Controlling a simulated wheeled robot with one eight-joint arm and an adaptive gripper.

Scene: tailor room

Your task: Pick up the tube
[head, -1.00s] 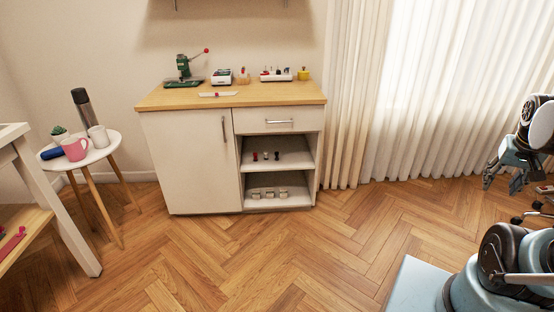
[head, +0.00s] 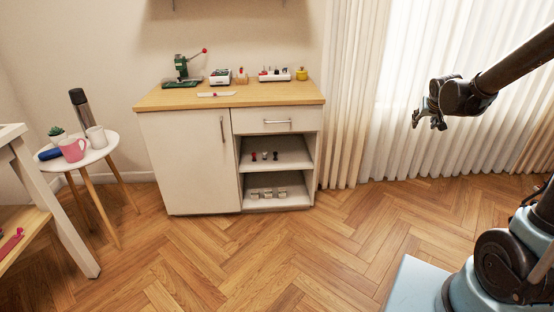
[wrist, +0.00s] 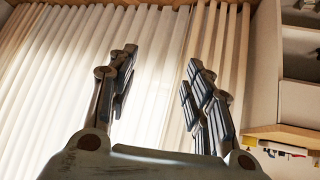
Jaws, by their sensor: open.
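No object is clearly recognisable as the tube. A small blue rounded object (head: 49,154) lies on the same table's left edge. My gripper (head: 430,117) is in the air at the right, in front of the curtain, far from both. In the wrist view my gripper (wrist: 158,88) has its fingers spread, with nothing between them but curtain behind.
A pink mug (head: 73,149), a white mug (head: 97,137) and a potted plant (head: 57,135) crowd the round table. A wooden-topped cabinet (head: 180,102) with a green press (head: 182,72) stands at the back. Another table (head: 50,215) is at the left edge. The middle floor is clear.

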